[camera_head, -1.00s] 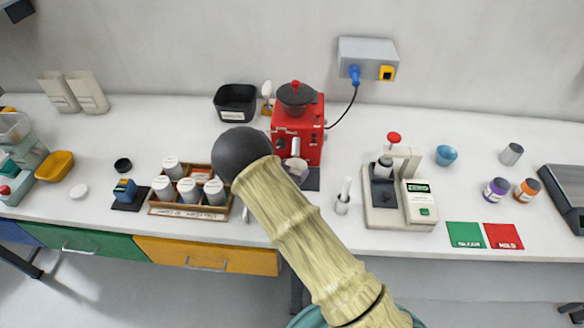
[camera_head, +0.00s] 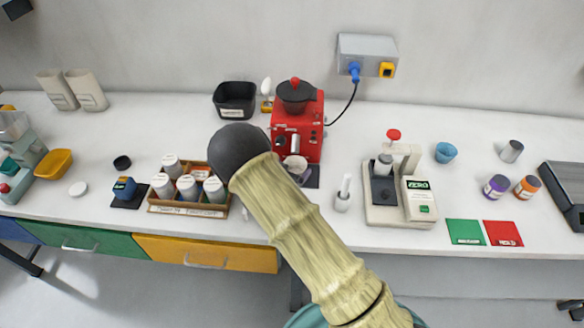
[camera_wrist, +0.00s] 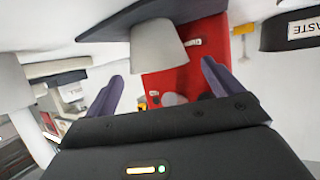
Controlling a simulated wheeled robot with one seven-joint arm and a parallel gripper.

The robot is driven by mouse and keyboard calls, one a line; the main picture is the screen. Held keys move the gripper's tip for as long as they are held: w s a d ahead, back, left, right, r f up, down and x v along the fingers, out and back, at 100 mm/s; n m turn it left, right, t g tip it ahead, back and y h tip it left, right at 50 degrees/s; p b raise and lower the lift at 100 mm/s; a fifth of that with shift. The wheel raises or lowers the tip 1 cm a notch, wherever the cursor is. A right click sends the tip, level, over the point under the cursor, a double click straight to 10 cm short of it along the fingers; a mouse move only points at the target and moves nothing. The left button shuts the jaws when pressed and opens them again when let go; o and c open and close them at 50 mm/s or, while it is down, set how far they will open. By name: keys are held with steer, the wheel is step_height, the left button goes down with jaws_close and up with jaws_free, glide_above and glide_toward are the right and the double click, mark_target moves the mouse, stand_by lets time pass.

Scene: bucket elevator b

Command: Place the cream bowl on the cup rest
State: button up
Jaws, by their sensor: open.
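The cream bowl (camera_wrist: 158,47) shows as a plain tapered cup in the wrist view, which appears upside down. Its narrow base seems to rest on the dark cup rest (camera_wrist: 112,19) at the foot of the red machine (camera_wrist: 185,72). In the head view the bowl (camera_head: 295,163) stands at the front of the red machine (camera_head: 300,127), partly behind my arm. A strip of the dark rest (camera_head: 313,180) shows there. My gripper (camera_wrist: 163,70) is open, with its two purple fingers spread and the bowl just beyond their tips. My arm hides most of the gripper in the head view.
A rack of white canisters (camera_head: 188,209) stands left of my arm. A black bin (camera_head: 235,100) is behind it, left of the machine. A small white holder (camera_head: 342,203) and a grey-white device (camera_head: 400,197) stand to the right. The front-right counter holds green and red mats (camera_head: 466,232).

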steer(key=b+v, duration=0.2)
steer(key=v, duration=0.9)
steer(key=shift+f, duration=0.1)
steer(key=d+r+n+g+y, duration=0.2)
steer(key=d+r+g+y, duration=0.2)
steer(key=d+r+y, duration=0.4)
steer(key=s+d+r+n+g+h, duration=0.2)
steer(key=s+d+g, duration=0.3)
steer(key=s+d, duration=1)
steer(key=shift+s+r+n+g+h, duration=0.35)
steer(key=shift+s+r, duration=0.2)
steer(key=shift+s, duration=0.5)
steer(key=shift+d, duration=0.1)
